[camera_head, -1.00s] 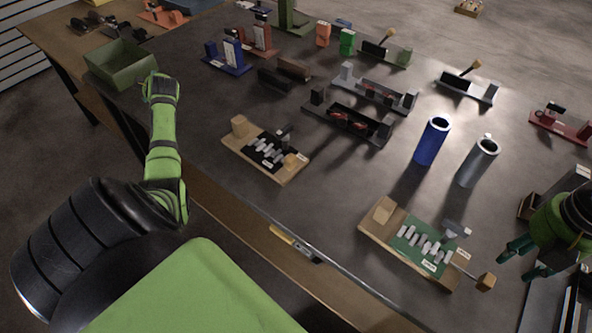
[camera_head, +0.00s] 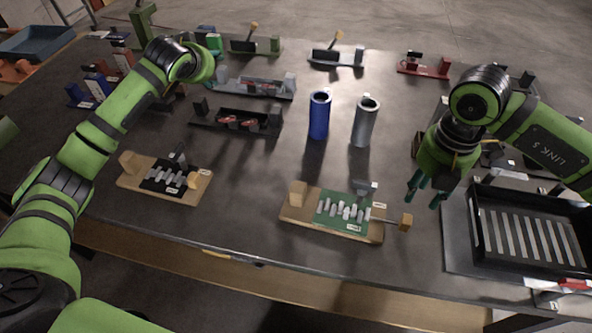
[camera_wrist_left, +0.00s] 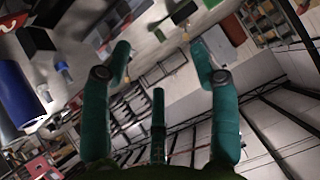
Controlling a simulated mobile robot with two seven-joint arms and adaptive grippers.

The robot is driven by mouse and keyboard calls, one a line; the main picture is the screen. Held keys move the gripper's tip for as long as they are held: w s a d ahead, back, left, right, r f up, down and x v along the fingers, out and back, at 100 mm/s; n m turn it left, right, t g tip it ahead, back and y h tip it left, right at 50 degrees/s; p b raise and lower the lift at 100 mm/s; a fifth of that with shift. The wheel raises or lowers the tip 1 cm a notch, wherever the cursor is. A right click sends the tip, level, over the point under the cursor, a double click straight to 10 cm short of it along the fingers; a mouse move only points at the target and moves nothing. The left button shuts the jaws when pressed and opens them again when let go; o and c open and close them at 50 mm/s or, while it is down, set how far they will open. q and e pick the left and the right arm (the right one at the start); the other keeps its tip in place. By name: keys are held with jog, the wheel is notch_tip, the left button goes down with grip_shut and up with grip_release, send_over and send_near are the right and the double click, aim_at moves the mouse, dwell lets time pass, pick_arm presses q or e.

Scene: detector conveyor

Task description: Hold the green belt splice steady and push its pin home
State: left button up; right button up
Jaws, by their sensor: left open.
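The green belt splice (camera_head: 338,220) lies on a wooden board (camera_head: 300,215) near the table's front edge, with a row of pale lacing teeth. Its pin (camera_head: 384,219) sticks out on the right, ending in a wooden knob (camera_head: 406,221). My right gripper (camera_head: 427,189) hangs above and to the right of the knob, apart from it; its fingers are spread and empty. My left arm reaches to the back left, far from the splice, and its fingers are hidden in the head view. In the left wrist view my left gripper (camera_wrist_left: 158,50) is open and empty.
A black splice board (camera_head: 127,182) lies to the left of the green one. A blue cylinder (camera_head: 319,115) and a grey cylinder (camera_head: 364,122) stand behind it. A black slotted tray (camera_head: 474,232) is at the right. The table between the two splices is clear.

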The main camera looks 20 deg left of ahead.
pick_arm(q)
jog(key=s+d+f+m+g+h, duration=0.1)
jog(key=s+d+f+m+g, duration=0.2)
jog(key=d, duration=0.4)
jog(key=m+g+h, duration=0.2)
jog(key=m+g, duration=0.5)
jog(key=m, duration=0.8)
send_near(298, 187)
notch_tip(298, 187, down, 5)
jog(key=shift+w+d+f, duration=0.1)
jog(key=shift+w, duration=0.1)
jog(key=shift+s+f, duration=0.15)
jog(key=shift+f, duration=3.3)
grip_shut()
pick_arm(e)
grip_shut()
